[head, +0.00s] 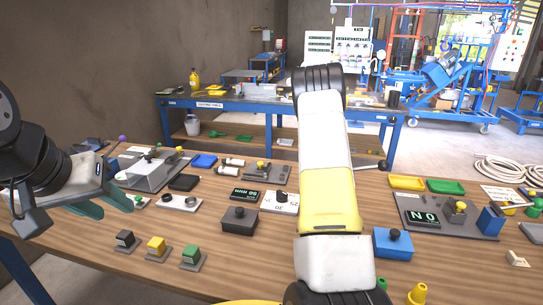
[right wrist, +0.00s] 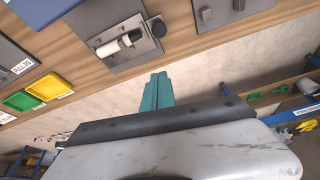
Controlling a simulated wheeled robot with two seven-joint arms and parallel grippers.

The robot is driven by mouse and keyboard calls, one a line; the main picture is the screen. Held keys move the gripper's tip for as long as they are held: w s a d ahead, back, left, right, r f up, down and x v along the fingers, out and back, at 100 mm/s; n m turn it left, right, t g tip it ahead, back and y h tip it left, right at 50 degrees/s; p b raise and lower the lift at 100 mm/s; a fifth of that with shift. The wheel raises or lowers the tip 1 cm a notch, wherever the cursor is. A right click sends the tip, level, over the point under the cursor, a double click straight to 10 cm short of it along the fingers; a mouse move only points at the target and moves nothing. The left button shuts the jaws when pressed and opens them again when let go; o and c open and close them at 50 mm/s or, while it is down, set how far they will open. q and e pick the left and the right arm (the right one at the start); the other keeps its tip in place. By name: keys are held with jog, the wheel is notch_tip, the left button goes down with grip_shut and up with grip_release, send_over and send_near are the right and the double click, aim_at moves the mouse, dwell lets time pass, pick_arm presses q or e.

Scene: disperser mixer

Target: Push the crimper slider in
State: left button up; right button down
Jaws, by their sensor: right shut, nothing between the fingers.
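My left gripper (head: 116,208) is open and empty at the bench's left.
A yellow tray (head: 407,183) and a green tray (head: 446,187) lie right of my arm. A plate with a display (head: 424,217) stands further right. Several coloured button blocks (head: 157,246) sit at the front left. A blue table (head: 240,101) stands behind.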

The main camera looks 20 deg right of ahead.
jog(key=x, duration=0.3)
jog(key=w+x, duration=0.1)
jog(key=x, duration=0.7)
jog(key=shift+w+a+f, duration=0.1)
jog(key=shift+w+a, duration=0.1)
jog(key=shift+a, duration=0.15)
jog(key=shift+a+f, duration=0.1)
jog(key=shift+f, duration=0.05)
jog(key=shift+s+a, duration=0.45)
jog(key=shift+s, duration=0.15)
jog(key=shift+s+a+f, duration=0.25)
jog(key=shift+s+a, duration=0.4)
jog(key=shift+s, duration=0.25)
jog(key=shift+s+a+f, duration=0.1)
